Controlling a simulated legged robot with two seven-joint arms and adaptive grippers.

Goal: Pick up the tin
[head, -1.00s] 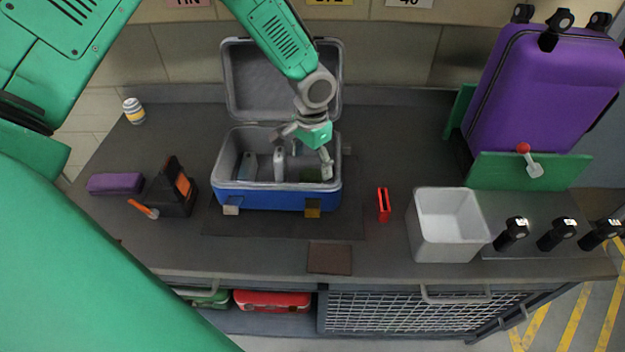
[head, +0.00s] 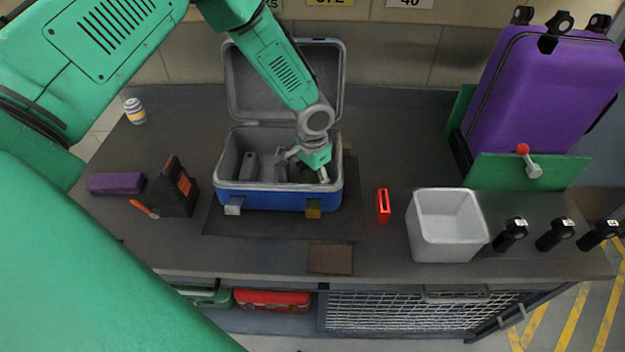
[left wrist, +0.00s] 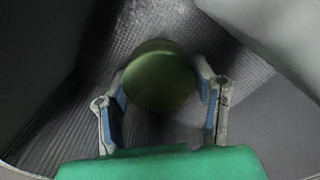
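The tin shows in the left wrist view as a dark green round thing (left wrist: 160,76) on the ribbed grey floor of the cooler. My left gripper (head: 304,168) reaches down into the right part of the open blue cooler (head: 262,198). In the left wrist view the left gripper's fingers (left wrist: 163,95) are apart, one on each side of the tin. They are close to its sides, and I see no clear grip. In the head view the gripper and the cooler's front wall hide the tin. My right gripper is out of view.
A grey block (head: 250,165) stands in the cooler's left part. The cooler's lid (head: 245,85) is up behind. On the bench are a white bin (head: 447,250), a red item (head: 383,206), a dark holder (head: 177,190), a purple box (head: 117,183) and a can (head: 135,111).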

